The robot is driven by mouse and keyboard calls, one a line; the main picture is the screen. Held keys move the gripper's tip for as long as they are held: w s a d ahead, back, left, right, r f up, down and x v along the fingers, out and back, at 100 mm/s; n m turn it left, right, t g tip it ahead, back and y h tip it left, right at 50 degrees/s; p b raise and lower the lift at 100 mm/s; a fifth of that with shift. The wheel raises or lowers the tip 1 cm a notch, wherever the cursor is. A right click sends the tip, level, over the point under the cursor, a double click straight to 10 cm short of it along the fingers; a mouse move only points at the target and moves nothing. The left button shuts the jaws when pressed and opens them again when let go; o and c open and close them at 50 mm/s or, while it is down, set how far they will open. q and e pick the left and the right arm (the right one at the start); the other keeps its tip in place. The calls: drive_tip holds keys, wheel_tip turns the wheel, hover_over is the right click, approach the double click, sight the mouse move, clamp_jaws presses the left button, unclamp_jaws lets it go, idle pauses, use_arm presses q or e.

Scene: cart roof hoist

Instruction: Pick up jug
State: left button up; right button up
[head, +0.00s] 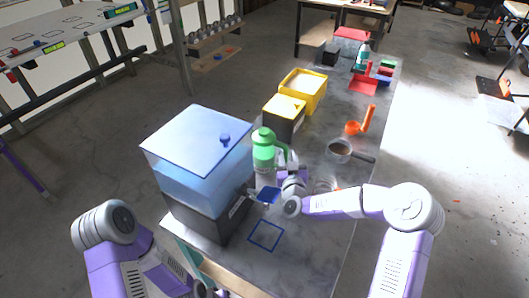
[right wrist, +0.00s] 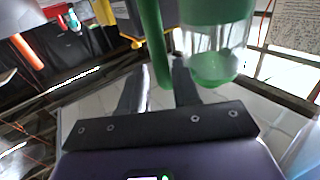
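The jug (head: 265,152) has a clear body, a green lid and a green handle. It stands upright in the head view, right of the blue water tank, its lower part hidden behind my right gripper (head: 287,178). In the right wrist view the green handle (right wrist: 153,40) runs down between the two fingers of my right gripper (right wrist: 162,75), with a finger close on each side; they look shut on it. The clear body and green base of the jug (right wrist: 212,45) show just right of the fingers. I cannot tell whether the jug touches the table. My left gripper is not clearly in view.
The blue water tank (head: 200,165) stands on a dark base at the grey table's (head: 310,240) near left. A blue square outline (head: 266,235) marks the tabletop in front. Yellow bins (head: 302,91), a saucepan (head: 340,150) and an orange object (head: 360,122) stand farther back.

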drive_tip(key=shift+w+a+f+b, duration=0.1)
drive_tip(key=shift+w+b, duration=0.35)
drive_tip(key=shift+w, duration=1.7)
clamp_jaws()
